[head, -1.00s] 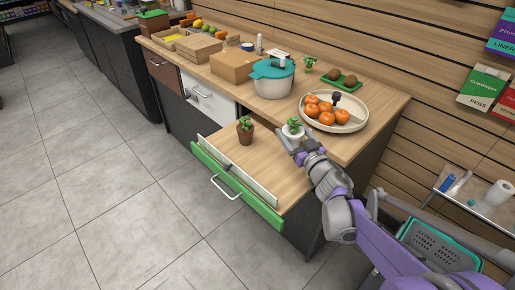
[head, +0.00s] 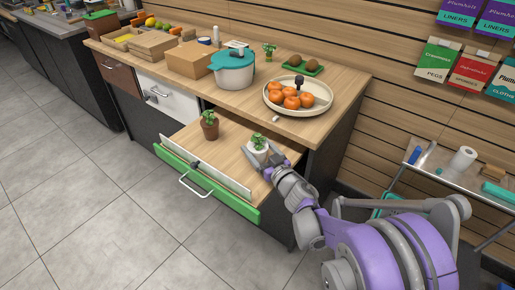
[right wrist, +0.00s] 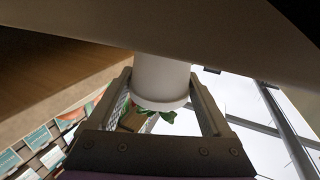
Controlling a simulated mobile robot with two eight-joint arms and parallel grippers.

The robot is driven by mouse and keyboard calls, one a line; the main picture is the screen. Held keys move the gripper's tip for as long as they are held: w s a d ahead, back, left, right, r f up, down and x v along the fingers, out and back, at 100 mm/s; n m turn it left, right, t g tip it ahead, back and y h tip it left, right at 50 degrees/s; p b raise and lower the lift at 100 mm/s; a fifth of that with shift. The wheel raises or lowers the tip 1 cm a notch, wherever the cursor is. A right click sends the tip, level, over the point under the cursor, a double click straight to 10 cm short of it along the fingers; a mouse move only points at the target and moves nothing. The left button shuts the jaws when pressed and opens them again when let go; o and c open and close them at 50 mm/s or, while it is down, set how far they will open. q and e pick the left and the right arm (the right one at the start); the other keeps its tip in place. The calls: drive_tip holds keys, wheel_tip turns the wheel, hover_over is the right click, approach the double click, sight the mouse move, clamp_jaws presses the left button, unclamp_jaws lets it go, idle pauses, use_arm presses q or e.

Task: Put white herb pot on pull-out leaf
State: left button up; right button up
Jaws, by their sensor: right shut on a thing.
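The white herb pot (head: 258,156) with a small green plant is held upright in my right gripper (head: 257,149). In the right wrist view the white pot (right wrist: 160,78) sits between the two fingers, its leaves partly showing past the rim. The pull-out leaf (head: 226,157) is a wooden board with a green front, drawn out from the counter. The held pot is over the right part of the leaf; I cannot tell whether its base touches the wood. My left gripper is not in view.
A brown pot (head: 210,131) with a plant stands on the leaf, left of the held pot. A white rail (head: 208,169) runs along the leaf's front. Above on the counter are a teal-lidded pot (head: 233,75) and a tray (head: 318,102) of orange fruit. Bare leaf lies between the plants.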

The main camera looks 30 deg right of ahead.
drive_tip(key=shift+f, duration=0.1)
drive_tip(key=o, duration=1.3)
drive_tip(key=shift+s+r, duration=0.1)
drive_tip(key=shift+r, duration=0.1)
drive_tip(key=s, duration=1.2)
drive_tip(key=shift+p, duration=0.45)
drive_tip(key=shift+f, duration=0.15)
